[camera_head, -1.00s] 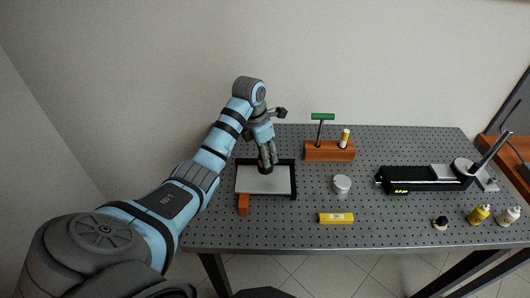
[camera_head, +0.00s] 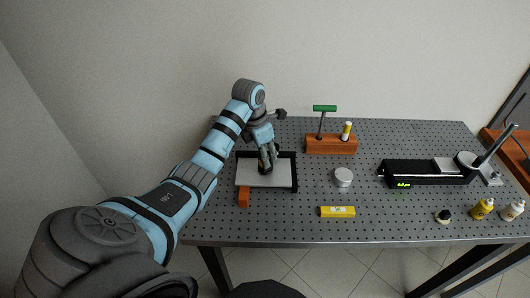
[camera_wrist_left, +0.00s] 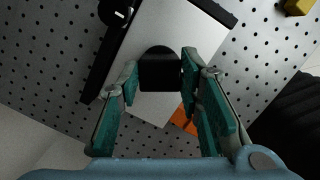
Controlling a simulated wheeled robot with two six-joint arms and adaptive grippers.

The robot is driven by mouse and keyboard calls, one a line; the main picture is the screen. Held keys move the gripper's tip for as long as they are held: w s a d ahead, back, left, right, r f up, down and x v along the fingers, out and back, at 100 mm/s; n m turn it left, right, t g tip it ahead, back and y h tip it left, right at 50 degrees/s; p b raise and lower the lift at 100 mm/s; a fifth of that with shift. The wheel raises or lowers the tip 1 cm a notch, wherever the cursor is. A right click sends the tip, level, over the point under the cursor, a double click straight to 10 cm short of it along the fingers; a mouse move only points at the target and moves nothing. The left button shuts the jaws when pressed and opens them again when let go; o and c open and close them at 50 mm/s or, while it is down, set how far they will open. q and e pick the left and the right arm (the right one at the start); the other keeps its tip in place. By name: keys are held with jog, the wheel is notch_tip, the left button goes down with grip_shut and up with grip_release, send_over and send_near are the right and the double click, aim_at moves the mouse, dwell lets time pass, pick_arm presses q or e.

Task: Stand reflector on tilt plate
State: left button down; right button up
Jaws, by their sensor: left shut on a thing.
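The tilt plate (camera_head: 247,177) is a light grey plate in a black frame, at the left of the table. It also shows in the left wrist view (camera_wrist_left: 183,30). My left gripper (camera_head: 266,165) points down over the plate and is shut on a dark piece, the reflector (camera_wrist_left: 160,73), with a rounded top edge. In the left wrist view it sits between my gripper's two fingertips (camera_wrist_left: 160,80). It appears over the plate's surface; I cannot tell whether it touches. My right gripper is not in view.
A wooden block (camera_head: 330,144) holds a green-handled tool. A silver disc (camera_head: 343,177), a yellow bar (camera_head: 337,211) and an orange block (camera_head: 243,198) lie nearby. A black rail device (camera_head: 425,177) and bottles (camera_head: 482,208) stand at the right.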

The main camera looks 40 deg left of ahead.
pick_arm(q)
jog(key=shift+f, duration=0.35)
dwell(0.4)
jog(key=c, duration=1.1)
grip_release()
jog(key=shift+o, duration=0.2)
